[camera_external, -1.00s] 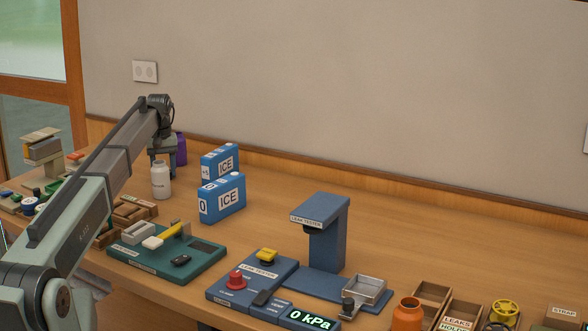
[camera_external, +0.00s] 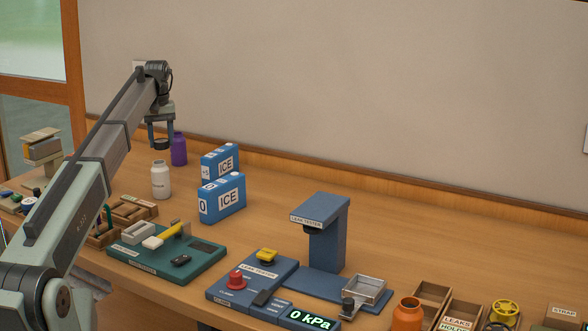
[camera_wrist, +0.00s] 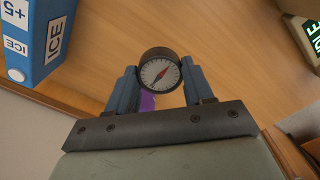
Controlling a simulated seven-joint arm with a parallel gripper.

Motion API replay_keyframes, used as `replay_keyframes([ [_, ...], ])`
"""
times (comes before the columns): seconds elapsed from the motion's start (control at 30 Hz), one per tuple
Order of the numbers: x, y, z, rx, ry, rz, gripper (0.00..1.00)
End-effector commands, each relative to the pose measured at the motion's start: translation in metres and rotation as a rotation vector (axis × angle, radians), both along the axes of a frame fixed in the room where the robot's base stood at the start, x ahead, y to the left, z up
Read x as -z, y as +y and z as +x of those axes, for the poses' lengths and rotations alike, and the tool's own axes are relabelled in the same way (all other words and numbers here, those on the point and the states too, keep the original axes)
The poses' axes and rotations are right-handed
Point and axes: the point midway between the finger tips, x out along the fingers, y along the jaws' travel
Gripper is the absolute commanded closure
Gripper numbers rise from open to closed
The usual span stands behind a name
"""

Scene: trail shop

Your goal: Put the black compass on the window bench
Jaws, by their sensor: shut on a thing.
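My gripper (camera_external: 161,146) is shut on the black compass (camera_external: 160,144) and holds it in the air above the back left of the workbench. In the wrist view, the compass (camera_wrist: 160,71) shows a white dial with a red needle, held between my two blue fingers (camera_wrist: 160,88). The window bench is not identified by any label; I cannot tell which surface it is.
A purple bottle (camera_external: 179,150) and a white bottle (camera_external: 161,180) stand near and below my gripper. Two blue ICE boxes (camera_external: 222,198) stand to the right. A green board (camera_external: 150,262) and a blue leak tester (camera_external: 335,240) sit further forward. The wood behind the tester is clear.

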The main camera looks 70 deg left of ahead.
Motion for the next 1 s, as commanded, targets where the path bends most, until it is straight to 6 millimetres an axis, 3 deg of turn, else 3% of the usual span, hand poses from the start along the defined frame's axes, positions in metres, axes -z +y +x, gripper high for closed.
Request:
replay_keyframes([
  [0.4,-0.055,0.000,0.004,0.006,-0.001,0.001,0.78],
  [0.67,-0.052,-0.020,0.060,0.097,0.000,0.000,0.78],
  [1.0,-0.052,-0.073,0.175,0.294,0.000,0.000,0.78],
])
